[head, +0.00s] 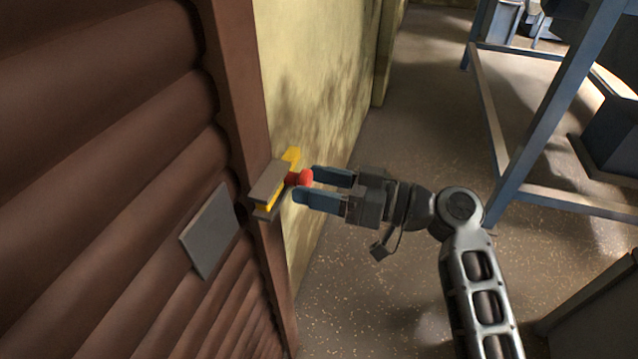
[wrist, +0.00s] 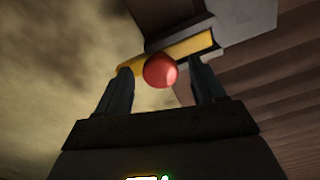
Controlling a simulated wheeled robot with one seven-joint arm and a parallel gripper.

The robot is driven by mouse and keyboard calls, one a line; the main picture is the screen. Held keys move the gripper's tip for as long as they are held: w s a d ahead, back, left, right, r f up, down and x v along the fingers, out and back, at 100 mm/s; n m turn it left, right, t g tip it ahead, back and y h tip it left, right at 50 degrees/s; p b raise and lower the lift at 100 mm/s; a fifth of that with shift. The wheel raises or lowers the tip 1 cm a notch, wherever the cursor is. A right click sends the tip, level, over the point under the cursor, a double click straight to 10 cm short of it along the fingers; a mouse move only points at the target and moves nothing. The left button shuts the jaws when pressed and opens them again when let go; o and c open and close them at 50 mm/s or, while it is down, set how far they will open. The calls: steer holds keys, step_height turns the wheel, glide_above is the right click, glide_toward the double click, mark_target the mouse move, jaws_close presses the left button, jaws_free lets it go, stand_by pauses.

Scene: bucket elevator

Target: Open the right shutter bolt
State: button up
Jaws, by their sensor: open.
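The shutter bolt sits at the right edge of the brown slatted shutter (head: 120,130). It has a yellow bar (head: 291,158), a grey housing (head: 268,186) and a red knob (head: 305,178). In the wrist view the red knob (wrist: 160,71) shows in front of the yellow bar (wrist: 190,47), under the grey housing (wrist: 240,22). My gripper (head: 316,184) is open, with its two blue fingers pointing at the bolt. The knob lies between the fingertips; I cannot tell whether either finger touches it. The far end of the bar is hidden in the housing.
A grey plate (head: 210,232) is fixed on the shutter left of the bolt. A yellowish wall (head: 318,70) runs behind the bolt. A blue steel frame (head: 545,120) stands at the right. Speckled floor (head: 415,140) is clear between wall and frame.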

steer(key=shift+d, duration=0.1)
steer(key=b+v, duration=0.1)
steer(key=v, duration=0.6)
steer(key=shift+d, duration=0.3)
steer(key=shift+s, duration=0.1)
steer(key=s+d+f+m+t+h, duration=0.2)
steer(key=s+f+m+h, duration=0.35)
steer(key=f, duration=0.25)
steer(key=s+d+f+m+t+h, duration=0.2)
steer(key=s+f+m+t+h, duration=0.15)
steer(key=s+f, duration=0.4)
steer(key=s+d+m+h+p, duration=0.25)
steer(key=s+d+h, duration=0.25)
steer(key=s, duration=0.6)
steer(key=s+d+r+t+h, duration=0.1)
steer(key=s+r, duration=0.6)
steer(key=s+d+r+t+h, duration=0.2)
steer(key=s+r, duration=0.5)
steer(key=shift+s+d+r, duration=0.25)
steer(key=shift+s, duration=0.05)
